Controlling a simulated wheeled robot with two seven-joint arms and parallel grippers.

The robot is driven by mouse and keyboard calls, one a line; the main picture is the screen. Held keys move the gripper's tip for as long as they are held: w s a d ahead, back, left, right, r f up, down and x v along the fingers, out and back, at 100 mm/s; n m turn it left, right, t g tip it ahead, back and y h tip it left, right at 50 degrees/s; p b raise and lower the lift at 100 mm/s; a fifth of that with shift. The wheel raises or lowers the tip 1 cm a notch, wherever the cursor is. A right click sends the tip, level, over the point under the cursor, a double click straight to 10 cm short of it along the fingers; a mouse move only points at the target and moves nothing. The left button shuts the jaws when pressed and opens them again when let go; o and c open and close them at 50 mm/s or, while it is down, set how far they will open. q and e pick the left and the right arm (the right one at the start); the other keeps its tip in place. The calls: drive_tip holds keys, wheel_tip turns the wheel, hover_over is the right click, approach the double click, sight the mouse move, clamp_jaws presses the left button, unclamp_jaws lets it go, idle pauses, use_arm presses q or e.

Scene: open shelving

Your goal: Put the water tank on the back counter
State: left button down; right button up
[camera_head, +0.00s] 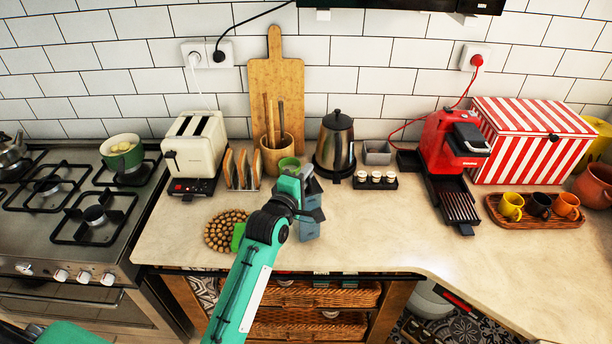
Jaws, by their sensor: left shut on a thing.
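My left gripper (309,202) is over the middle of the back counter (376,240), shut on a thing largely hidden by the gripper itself. A blue-grey, box-like piece (309,230) shows at the fingers; it looks like the water tank, but I cannot tell its full shape. I cannot tell whether its lower end touches the counter. A red coffee machine (446,147) stands farther right on the counter. My right gripper is not in view.
A bread rack (242,170), utensil pot (278,154) and kettle (335,147) stand behind the gripper. A round beaded mat (222,231) lies to its left. A cup tray (540,219) is at right. The counter right of the gripper is clear.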

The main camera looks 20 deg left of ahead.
use_arm(q)
drive_tip(key=shift+f, duration=0.4)
drive_tip(key=c, duration=1.9)
unclamp_jaws()
drive_tip(key=shift+f, duration=0.25)
drive_tip(key=o, duration=0.4)
drive_tip(key=shift+c, duration=0.2)
drive_tip(key=shift+o, duration=0.2)
drive_tip(key=shift+s, duration=0.1)
drive_tip(key=shift+r, duration=0.15)
drive_tip(key=s+a+b, duration=0.1)
drive_tip(key=s+b, duration=0.2)
drive_tip(key=s, duration=0.9)
drive_tip(key=shift+a+r, duration=0.15)
drive_tip(key=shift+a, duration=0.15)
